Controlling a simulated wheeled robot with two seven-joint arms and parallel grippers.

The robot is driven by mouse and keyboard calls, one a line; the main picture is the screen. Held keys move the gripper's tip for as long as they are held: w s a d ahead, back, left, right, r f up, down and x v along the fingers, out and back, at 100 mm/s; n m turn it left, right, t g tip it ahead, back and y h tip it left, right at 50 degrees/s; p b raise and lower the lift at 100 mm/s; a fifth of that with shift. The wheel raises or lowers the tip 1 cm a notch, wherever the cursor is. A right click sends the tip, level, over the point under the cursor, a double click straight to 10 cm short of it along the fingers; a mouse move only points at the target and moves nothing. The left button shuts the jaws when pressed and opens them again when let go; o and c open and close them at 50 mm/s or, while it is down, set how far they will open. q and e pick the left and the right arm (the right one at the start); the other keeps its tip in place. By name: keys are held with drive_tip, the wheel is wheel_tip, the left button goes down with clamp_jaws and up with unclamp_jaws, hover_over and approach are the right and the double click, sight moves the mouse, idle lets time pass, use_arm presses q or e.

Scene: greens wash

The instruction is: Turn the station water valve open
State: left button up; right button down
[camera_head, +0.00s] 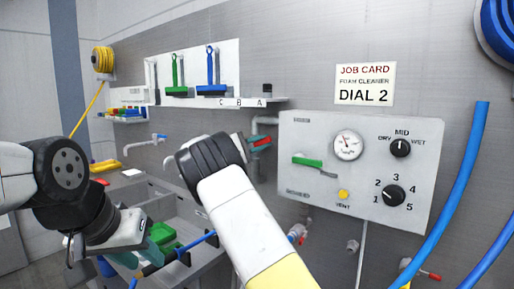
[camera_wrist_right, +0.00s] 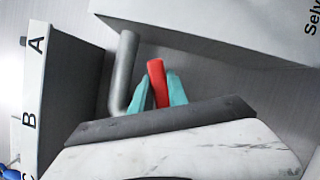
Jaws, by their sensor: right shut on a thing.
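The red valve handle (camera_wrist_right: 157,82) stands between the two teal fingers of my right gripper (camera_wrist_right: 158,92) in the right wrist view. The fingers touch it from both sides and are shut on it. In the head view the red handle (camera_head: 261,141) shows only in part at the tip of my right gripper (camera_head: 256,145), beside the wall pipe (camera_head: 263,122). The wrist hides much of the valve body. My left gripper (camera_head: 128,259) hangs low at the left over the sink area. Its teal fingertips show only in part, so its opening is unclear.
The grey control panel (camera_head: 320,190) with a gauge, two dials and a green lever (camera_head: 307,161) is right of my right gripper. A job card (camera_head: 365,84) reads DIAL 2. A lettered shelf (camera_head: 225,102) is behind. Sink basins (camera_head: 190,205) and a blue hose (camera_head: 455,190) flank the space.

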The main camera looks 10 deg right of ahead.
drive_tip(key=shift+w+a+r+n+t, duration=0.15)
drive_tip(key=shift+r+n+t, duration=0.1)
drive_tip(key=shift+n, duration=0.25)
drive_tip(key=shift+w+a+r+n+t, duration=0.15)
drive_tip(key=shift+r+n, duration=0.1)
drive_tip(key=shift+n, duration=0.25)
drive_tip(key=c, duration=1.3)
unclamp_jaws()
drive_tip(key=shift+s, duration=0.1)
drive_tip(key=v, duration=0.7)
drive_tip(key=shift+s+a+f, duration=0.15)
drive_tip(key=shift+a, duration=0.2)
